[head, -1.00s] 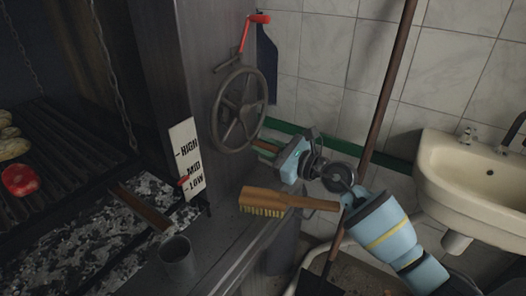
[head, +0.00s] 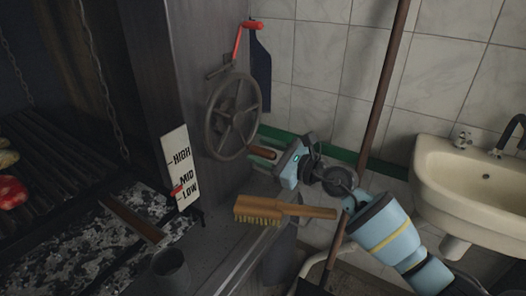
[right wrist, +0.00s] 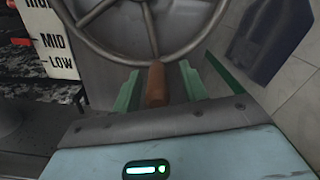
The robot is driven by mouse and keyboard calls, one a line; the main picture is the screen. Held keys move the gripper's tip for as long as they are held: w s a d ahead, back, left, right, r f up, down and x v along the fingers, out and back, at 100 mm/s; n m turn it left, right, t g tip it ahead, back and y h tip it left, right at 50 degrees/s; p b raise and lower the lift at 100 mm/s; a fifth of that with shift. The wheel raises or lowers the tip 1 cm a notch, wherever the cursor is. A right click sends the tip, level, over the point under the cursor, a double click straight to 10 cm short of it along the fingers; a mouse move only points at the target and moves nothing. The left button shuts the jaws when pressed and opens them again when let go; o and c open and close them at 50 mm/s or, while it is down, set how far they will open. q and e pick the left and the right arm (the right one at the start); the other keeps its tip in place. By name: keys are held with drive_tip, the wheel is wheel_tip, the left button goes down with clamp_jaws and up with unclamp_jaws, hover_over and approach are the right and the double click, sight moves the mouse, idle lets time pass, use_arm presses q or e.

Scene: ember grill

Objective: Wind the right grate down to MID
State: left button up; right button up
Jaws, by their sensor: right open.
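The grey handwheel (head: 250,120) is mounted on the grill's metal post. Its wooden knob (head: 265,153) points out from the lower right of the rim. My right gripper (right wrist: 158,88) is open, its green fingers on either side of the knob (right wrist: 156,85) with gaps showing; the jaws do not grip it. A white scale (head: 180,152) reads HIGH, MID, LOW. A red pointer (head: 177,189) sits at its left edge, between the MID and LOW words. The grate (head: 42,150) is at the left with food on it. My left gripper is not in view.
A red-handled crank (head: 238,45) is above the wheel. A wooden brush (head: 285,210) lies on the ledge below my right gripper, near a metal cup (head: 170,270). A sink (head: 465,185) is at the right, and a long brown pole (head: 385,90) stands behind my arm.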

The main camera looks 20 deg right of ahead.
drive_tip(key=v, duration=0.7)
drive_tip(key=shift+s+d+b, duration=0.15)
drive_tip(key=shift+s+b, duration=0.05)
drive_tip(key=shift+b, duration=0.1)
idle(0.8)
